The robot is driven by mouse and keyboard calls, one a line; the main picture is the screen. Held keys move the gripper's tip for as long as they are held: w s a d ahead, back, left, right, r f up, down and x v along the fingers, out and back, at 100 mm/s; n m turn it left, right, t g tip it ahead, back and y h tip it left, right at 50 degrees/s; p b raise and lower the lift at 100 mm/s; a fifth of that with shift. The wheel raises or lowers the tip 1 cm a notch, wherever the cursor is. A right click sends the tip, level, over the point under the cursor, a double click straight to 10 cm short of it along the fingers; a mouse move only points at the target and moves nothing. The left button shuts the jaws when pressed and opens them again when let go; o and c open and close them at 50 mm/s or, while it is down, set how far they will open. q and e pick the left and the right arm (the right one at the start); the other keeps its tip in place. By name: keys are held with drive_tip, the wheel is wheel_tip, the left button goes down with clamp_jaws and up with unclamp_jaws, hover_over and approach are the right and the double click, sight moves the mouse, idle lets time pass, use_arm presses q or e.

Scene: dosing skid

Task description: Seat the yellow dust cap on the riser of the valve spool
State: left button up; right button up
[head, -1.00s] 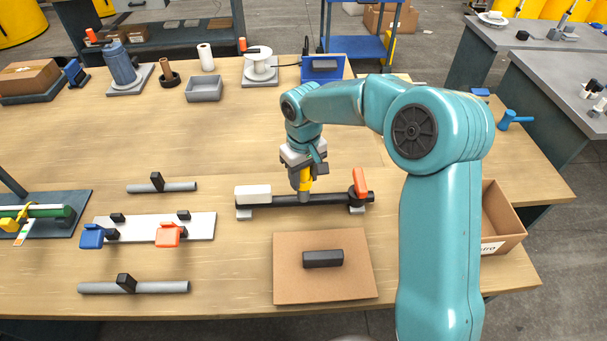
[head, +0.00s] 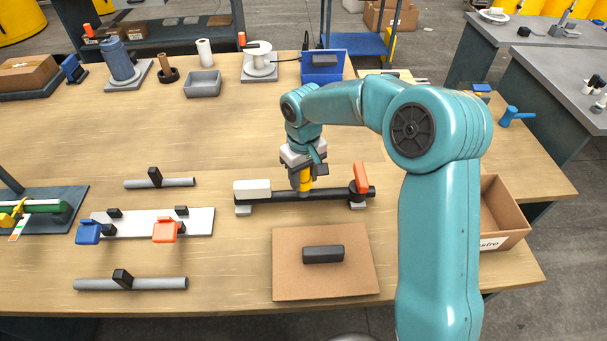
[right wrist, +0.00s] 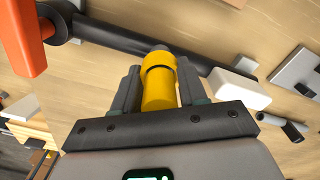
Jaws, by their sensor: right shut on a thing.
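The yellow dust cap (head: 305,180) is between the fingers of my right gripper (head: 305,187), which is shut on it. The cap also shows in the right wrist view (right wrist: 159,82), with a finger on each side. The valve spool (head: 335,194) is a dark pipe on light feet with a white block at its left and an orange handle at its right. In the right wrist view, a grey stub (right wrist: 160,50) of the spool shows at the cap's far end. I cannot tell whether the cap is fully down on it. My left gripper is not in view.
A brown board (head: 290,280) with a dark block (head: 323,254) lies in front of the spool. A white plate (head: 140,228) with blue and orange clamps lies to the left. An open cardboard box (head: 505,215) stands at the right. The table behind the spool is mostly clear.

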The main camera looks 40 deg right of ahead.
drive_tip(key=shift+f+b, duration=0.45)
drive_tip(key=shift+f, duration=0.25)
drive_tip(key=o, duration=1.1)
drive_tip(key=shift+r, duration=0.1)
wheel_tip(320, 180, up, 16)
drive_tip(key=shift+r+p, duration=0.15)
drive_tip(key=shift+p, duration=0.35)
